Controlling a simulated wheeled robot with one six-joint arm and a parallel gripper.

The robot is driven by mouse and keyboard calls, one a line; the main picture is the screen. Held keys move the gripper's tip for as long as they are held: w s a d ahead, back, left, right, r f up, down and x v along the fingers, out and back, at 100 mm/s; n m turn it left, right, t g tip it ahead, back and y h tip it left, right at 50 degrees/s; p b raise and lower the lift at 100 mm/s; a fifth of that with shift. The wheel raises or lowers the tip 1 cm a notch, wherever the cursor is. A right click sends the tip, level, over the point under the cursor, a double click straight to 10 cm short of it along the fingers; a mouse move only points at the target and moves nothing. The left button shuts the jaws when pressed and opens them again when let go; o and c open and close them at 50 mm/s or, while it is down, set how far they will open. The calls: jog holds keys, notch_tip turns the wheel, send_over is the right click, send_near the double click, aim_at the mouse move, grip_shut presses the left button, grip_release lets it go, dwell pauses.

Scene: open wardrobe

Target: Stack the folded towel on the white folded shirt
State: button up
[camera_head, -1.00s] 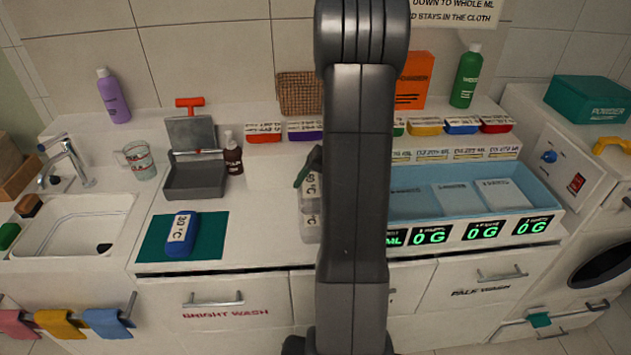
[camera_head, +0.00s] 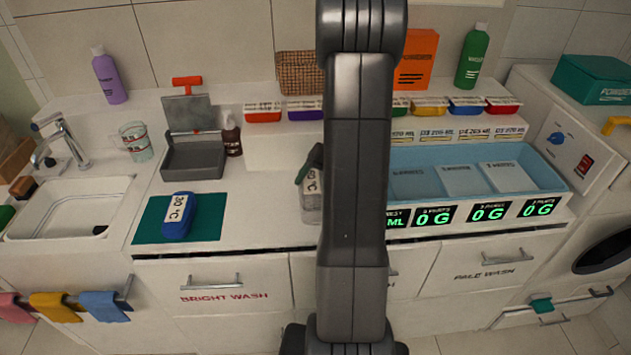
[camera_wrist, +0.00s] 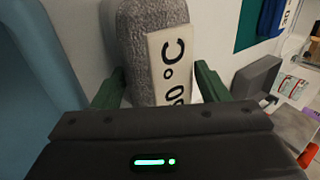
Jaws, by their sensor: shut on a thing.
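My gripper (camera_wrist: 158,88) has its green fingers on both sides of a grey, rough-textured bundle (camera_wrist: 135,40) with a white °C label, and is shut on it. In the head view my arm hides much of the gripper; the bundle (camera_head: 309,212) shows just left of it, over or on the counter. I cannot tell whether it touches the counter. A blue folded bundle (camera_head: 185,229) labelled 30 °C lies on a green mat (camera_head: 150,226) to the left. I cannot make out a white folded shirt.
A light blue tray (camera_head: 549,170) with pale pads stands right of my arm, with lit displays in front. A grey dustpan-like box (camera_head: 192,165) and a dark bottle (camera_head: 232,136) stand behind the mat. The counter (camera_head: 262,205) between mat and bundle is clear.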

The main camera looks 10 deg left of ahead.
jog(key=shift+s+d+f+b, duration=0.1)
jog(key=shift+s+f+b, duration=0.25)
jog(key=shift+f+b, duration=0.35)
dwell(0.4)
jog(key=o, duration=0.9)
jog(key=shift+f, duration=0.1)
jog(key=shift+c, duration=0.8)
jog(key=shift+o, duration=1.1)
jog(key=shift+w+r+p, duration=0.15)
jog(key=shift+r+p, duration=0.35)
jog(key=shift+r, duration=0.15)
jog(key=shift+o, duration=0.8)
notch_tip(320, 180, up, 8)
jog(key=p, duration=0.4)
jog(key=shift+w+r+p, duration=0.1)
jog(key=shift+w+p, duration=0.05)
jog(key=shift+p, duration=0.25)
